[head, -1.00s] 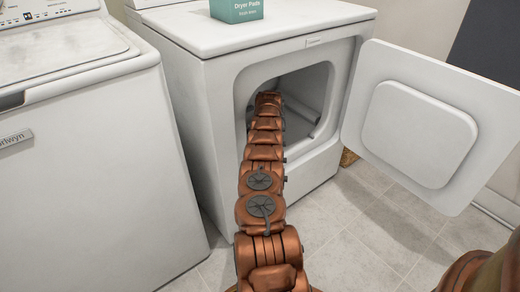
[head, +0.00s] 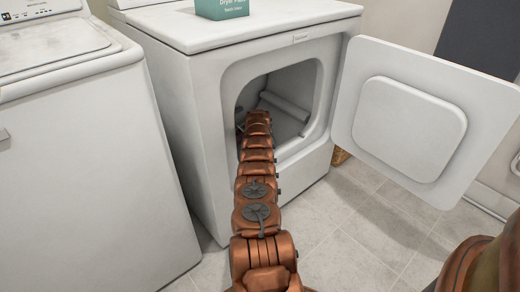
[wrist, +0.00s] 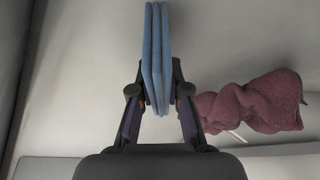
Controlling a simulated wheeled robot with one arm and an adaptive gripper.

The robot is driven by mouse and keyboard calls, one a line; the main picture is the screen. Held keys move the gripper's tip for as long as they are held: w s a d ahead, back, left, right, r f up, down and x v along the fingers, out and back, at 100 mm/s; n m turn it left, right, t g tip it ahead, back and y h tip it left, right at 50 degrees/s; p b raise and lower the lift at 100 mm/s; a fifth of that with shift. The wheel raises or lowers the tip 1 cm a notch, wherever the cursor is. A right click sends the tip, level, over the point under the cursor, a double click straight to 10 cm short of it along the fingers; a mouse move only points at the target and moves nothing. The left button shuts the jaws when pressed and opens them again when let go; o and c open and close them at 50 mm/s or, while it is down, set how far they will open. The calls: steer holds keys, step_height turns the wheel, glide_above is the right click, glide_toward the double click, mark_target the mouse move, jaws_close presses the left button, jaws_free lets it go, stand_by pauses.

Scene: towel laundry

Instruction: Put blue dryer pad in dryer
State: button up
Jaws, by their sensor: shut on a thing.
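The white dryer (head: 205,130) stands with its round-cornered opening uncovered and its door (head: 420,115) swung out to the right. My copper arm reaches into the opening, and my gripper is hidden inside the drum in the head view. In the wrist view my gripper (wrist: 160,105) is shut on the blue dryer pad (wrist: 157,45), which shows as thin blue layers standing edge-on between the fingers. A crumpled dark red towel (wrist: 262,103) lies to the right of the gripper, apart from the pad, on the pale drum surface (wrist: 230,45).
A teal box labelled Dryer Pads (head: 222,8) sits on top of the dryer. A white washer (head: 90,160) stands at the left. The open door is close to the right of my arm. Tiled floor (head: 350,235) is clear in front.

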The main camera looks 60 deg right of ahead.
steer(key=shift+f, duration=0.2)
steer(key=o, duration=0.7)
steer(key=shift+o, duration=0.2)
steer(key=shift+p+v, duration=0.5)
steer(key=shift+v, duration=0.4)
steer(key=shift+a+r+p, duration=0.1)
steer(key=shift+r+p, duration=0.2)
steer(key=shift+r, duration=0.1)
steer(key=shift+p+v, duration=0.8)
steer(key=shift+v, duration=1.8)
steer(key=shift+s, duration=0.1)
